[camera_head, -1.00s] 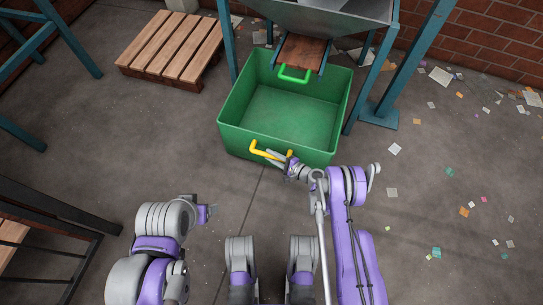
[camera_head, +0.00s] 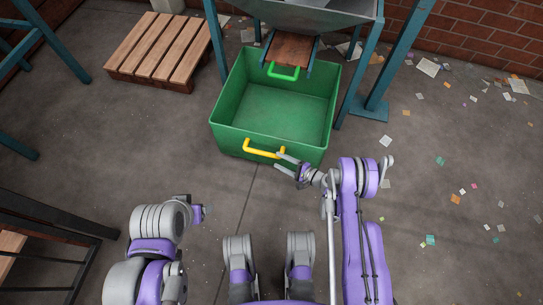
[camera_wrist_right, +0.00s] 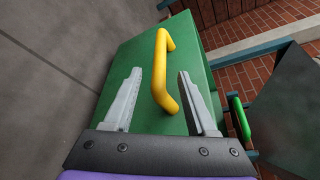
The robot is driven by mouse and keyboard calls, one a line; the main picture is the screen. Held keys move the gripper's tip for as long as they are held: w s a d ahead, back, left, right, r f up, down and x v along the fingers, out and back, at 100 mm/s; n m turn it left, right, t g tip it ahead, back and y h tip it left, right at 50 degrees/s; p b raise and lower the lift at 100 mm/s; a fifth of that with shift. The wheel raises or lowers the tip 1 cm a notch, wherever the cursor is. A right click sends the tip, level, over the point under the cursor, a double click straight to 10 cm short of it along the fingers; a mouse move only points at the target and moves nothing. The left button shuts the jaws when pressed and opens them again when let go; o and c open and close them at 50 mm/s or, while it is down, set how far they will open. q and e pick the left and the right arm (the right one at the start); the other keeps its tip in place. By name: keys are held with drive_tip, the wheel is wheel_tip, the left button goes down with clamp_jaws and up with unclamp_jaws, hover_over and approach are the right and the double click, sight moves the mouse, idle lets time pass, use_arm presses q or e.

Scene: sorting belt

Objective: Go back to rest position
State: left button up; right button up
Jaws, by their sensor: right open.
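My right gripper (camera_head: 281,163) is open and empty, just in front of the green bin's near wall. In the right wrist view its two fingers (camera_wrist_right: 157,85) stand apart, with the yellow handle (camera_wrist_right: 163,70) showing beyond and between them. The green bin (camera_head: 225,137) stands on the floor with its yellow handle (camera_head: 263,150) on the near side. In the head view the right fingertips are close to the handle's right end; I cannot tell whether they touch it.
A metal hopper (camera_head: 310,16) on blue legs stands behind the bin, with a brown chute (camera_head: 291,50) over its far edge. A wooden pallet (camera_head: 160,48) lies at the back left. Black stairs are at the left edge. Paper scraps litter the right floor.

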drive_tip(key=shift+p+v, duration=0.35)
drive_tip(key=shift+v, duration=0.7)
drive_tip(key=shift+r, duration=0.1)
